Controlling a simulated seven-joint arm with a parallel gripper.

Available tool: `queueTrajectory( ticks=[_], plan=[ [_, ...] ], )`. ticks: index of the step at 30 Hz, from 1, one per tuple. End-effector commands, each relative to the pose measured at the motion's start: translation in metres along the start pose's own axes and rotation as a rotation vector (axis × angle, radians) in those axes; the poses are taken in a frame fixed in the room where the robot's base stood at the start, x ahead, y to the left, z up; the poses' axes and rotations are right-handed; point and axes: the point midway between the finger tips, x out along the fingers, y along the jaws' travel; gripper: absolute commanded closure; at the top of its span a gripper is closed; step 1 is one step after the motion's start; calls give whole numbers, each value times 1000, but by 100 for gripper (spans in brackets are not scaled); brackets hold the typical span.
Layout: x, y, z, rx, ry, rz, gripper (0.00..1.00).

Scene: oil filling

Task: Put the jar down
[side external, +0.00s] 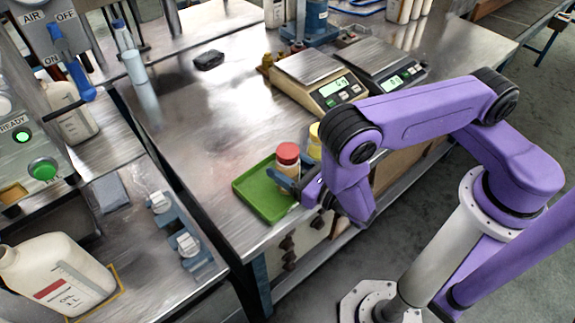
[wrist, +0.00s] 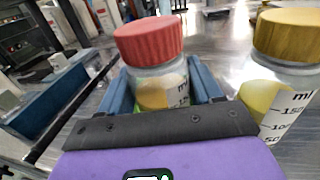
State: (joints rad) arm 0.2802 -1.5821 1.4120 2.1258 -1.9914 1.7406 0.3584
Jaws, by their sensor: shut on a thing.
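A jar with a red lid (side external: 288,154) is at the green tray (side external: 254,205) near the table's front edge. In the wrist view the red-lidded jar (wrist: 153,62) is upright, clear-walled, with yellowish contents and a marked scale. My gripper (side external: 287,182) is shut on this jar, its blue fingers on either side; it also shows in the wrist view (wrist: 168,88). The jar is over the tray's right part. I cannot tell whether its base touches the tray, as the gripper hides its lower part.
A second jar with a yellow lid (wrist: 288,48) stands close to the right of the held jar; it also shows in the side view (side external: 315,133). Two scales (side external: 318,80) stand behind. The tray's left part and the metal table (side external: 205,125) to its left are clear.

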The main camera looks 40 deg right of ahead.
Motion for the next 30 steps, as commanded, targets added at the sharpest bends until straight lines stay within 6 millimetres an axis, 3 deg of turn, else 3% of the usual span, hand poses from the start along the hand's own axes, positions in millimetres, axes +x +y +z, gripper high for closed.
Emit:
queueTrajectory(
  ticks=[6, 7, 9, 21, 30],
  plan=[
    [0, 0, -2, 0, -1, 0, 77],
    [0, 0, -3, 0, 0, 0, 32],
    [0, 0, -3, 0, 0, 0, 10],
    [0, 0, 1, 0, 0, 0, 10],
    [-44, 2, -1, -5, 4, 9, 10]
  ],
)
